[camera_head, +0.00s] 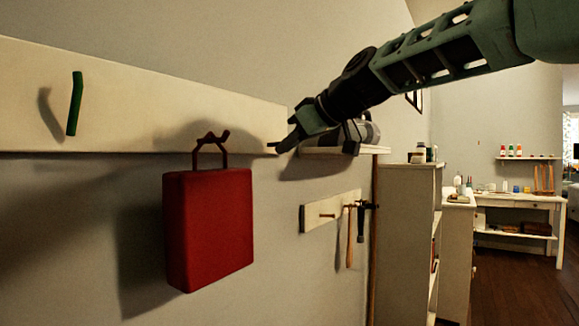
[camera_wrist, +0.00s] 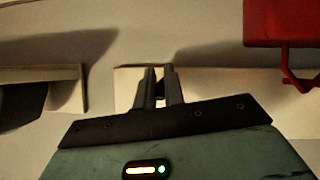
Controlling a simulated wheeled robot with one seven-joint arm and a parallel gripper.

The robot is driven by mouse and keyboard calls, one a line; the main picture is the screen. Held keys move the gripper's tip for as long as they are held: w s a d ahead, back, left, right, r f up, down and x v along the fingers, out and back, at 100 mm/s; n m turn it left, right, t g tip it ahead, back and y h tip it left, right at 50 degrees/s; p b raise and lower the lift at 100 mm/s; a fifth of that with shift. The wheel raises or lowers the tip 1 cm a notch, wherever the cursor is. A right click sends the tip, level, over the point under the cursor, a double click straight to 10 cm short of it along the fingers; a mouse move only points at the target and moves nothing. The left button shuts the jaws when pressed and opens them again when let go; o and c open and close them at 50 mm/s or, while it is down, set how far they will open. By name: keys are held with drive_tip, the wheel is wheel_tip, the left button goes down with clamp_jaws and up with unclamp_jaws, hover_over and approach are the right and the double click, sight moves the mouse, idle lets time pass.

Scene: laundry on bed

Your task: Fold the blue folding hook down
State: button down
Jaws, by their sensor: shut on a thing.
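My gripper (camera_head: 281,146) is at the right end of a long pale wall board (camera_head: 120,90). In the wrist view my gripper (camera_wrist: 160,75) has its two dark fingers close together in front of the board's end. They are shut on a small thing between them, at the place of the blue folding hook. The fingers hide most of it, and its blue colour does not show. I cannot tell its angle.
A red bag (camera_head: 207,230) hangs from the board left of my gripper; it also shows at the upper right of the wrist view (camera_wrist: 283,22). A green hook (camera_head: 75,103) is further left. A shelf (camera_head: 330,151) and a tool rack (camera_head: 318,214) are to the right.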

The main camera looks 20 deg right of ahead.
drive_tip(key=shift+a+f+t+b, duration=0.15)
drive_tip(key=shift+t+b, duration=0.25)
drive_tip(key=shift+b, duration=0.7)
drive_tip(key=c, duration=1.5)
unclamp_jaws()
drive_tip(key=shift+s, duration=0.1)
drive_tip(key=shift+c, duration=0.2)
drive_tip(key=shift+s+d+r, duration=0.25)
drive_tip(key=shift+s+d, duration=0.05)
drive_tip(key=v, duration=1.6)
drive_tip(key=shift+d+p, duration=0.3)
drive_tip(key=shift+p, duration=0.1)
drive_tip(key=shift+s+f, duration=0.1)
